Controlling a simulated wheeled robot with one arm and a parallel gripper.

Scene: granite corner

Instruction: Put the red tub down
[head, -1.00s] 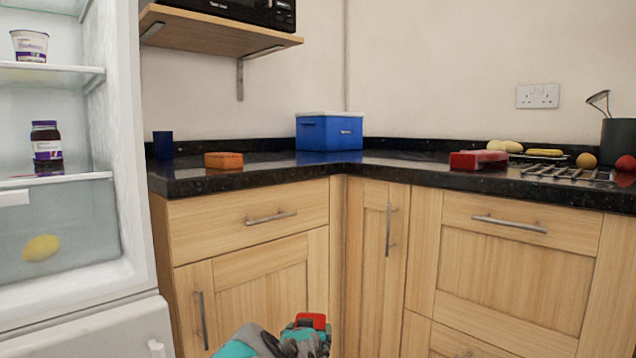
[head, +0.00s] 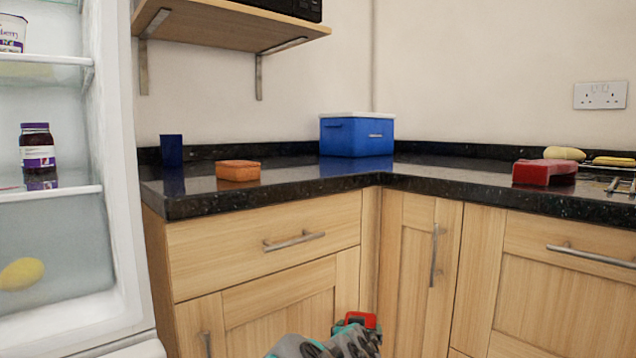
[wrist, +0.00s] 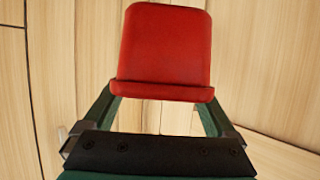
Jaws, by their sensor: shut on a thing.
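The red tub (wrist: 166,48) is between the two fingers of my gripper (wrist: 160,105) in the wrist view. The fingers are shut on it near its rim, with pale wood cupboard fronts behind. In the head view, the red tub (head: 360,319) shows small at the bottom, in front of the cupboard doors and below the worktop. My gripper (head: 352,336) holds it there. The lower part of the arm is cut off by the picture edge.
The black granite worktop (head: 290,190) carries a blue box (head: 356,136), a dark blue cup (head: 171,150), an orange block-like thing (head: 238,170) and a red thing (head: 544,172). Bare worktop lies around the corner. An open fridge (head: 110,200) stands at left; a shelf (head: 230,28) hangs above.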

